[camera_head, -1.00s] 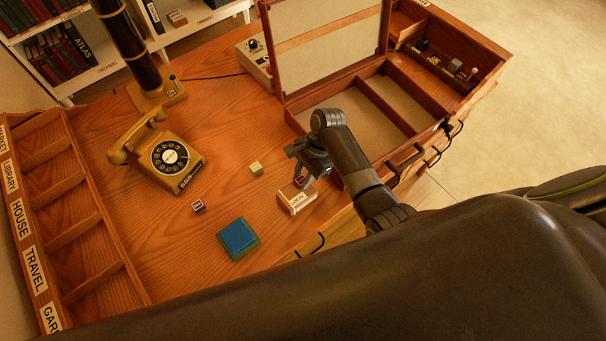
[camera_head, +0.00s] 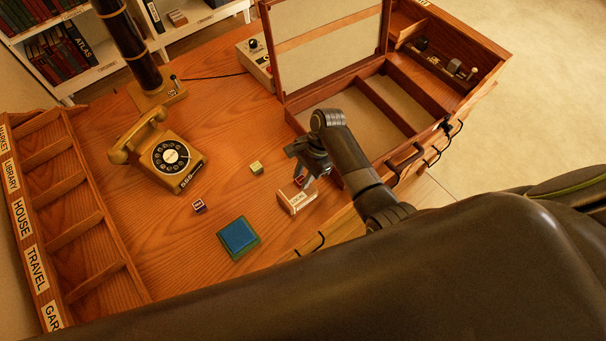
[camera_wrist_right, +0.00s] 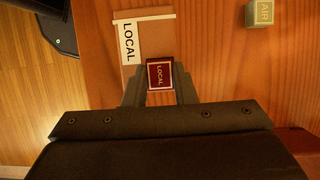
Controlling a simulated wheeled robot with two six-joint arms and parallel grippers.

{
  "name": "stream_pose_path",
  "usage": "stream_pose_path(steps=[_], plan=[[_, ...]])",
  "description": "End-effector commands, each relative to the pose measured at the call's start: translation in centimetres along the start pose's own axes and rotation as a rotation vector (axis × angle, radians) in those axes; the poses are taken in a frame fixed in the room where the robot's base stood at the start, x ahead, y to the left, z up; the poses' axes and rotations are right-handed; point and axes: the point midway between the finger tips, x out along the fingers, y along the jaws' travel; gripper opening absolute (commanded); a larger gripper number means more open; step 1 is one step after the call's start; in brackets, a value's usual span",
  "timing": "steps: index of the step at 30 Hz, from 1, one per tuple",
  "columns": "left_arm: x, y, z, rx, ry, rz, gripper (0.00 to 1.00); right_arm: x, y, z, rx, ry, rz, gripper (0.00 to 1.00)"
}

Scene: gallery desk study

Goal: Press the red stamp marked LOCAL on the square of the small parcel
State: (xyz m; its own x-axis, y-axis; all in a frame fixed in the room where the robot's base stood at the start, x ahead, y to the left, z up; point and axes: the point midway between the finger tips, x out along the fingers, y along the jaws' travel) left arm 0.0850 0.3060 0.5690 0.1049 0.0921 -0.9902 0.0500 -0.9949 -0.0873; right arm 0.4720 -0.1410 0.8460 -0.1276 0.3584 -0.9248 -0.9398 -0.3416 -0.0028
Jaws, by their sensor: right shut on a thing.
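The small parcel (camera_head: 297,202) lies on the desk near its front edge; in the right wrist view it is a brown box (camera_wrist_right: 156,42) with a white LOCAL label along its left side. My right gripper (camera_head: 305,179) is over the parcel, shut on the red stamp (camera_head: 300,181). In the right wrist view the stamp (camera_wrist_right: 160,75) sits between the fingers (camera_wrist_right: 160,92), its LOCAL top facing the camera, over the parcel's lower right part. It hides any square under it. I cannot tell whether the stamp touches the parcel. My left gripper is not in view.
A blue ink pad (camera_head: 238,237) with a green rim lies left of the parcel. A pale AIR stamp (camera_head: 256,168) and a dark stamp (camera_head: 198,206) stand nearby. A telephone (camera_head: 165,155), sorting rack (camera_head: 75,215) and open wooden box (camera_head: 355,125) surround the clear desk middle.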

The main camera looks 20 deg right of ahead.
Motion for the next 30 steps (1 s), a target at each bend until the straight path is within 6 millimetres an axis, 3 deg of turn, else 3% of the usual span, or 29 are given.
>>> stream_pose_path(steps=[7,8,13,24,30], plan=[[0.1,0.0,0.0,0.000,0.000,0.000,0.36,0.3,0.3,-0.1,0.004,-0.001,0.008,0.06],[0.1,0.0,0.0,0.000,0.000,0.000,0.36,0.3,0.3,-0.1,0.004,-0.001,0.008,0.27],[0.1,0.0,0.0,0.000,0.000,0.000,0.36,0.3,0.2,-0.1,0.003,-0.001,0.006,0.49],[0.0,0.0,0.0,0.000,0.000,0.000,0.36,-0.1,0.1,-0.1,0.001,0.000,0.001,0.50],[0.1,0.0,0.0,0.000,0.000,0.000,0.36,-2.5,0.0,-0.1,0.001,0.003,-0.002,0.50]])
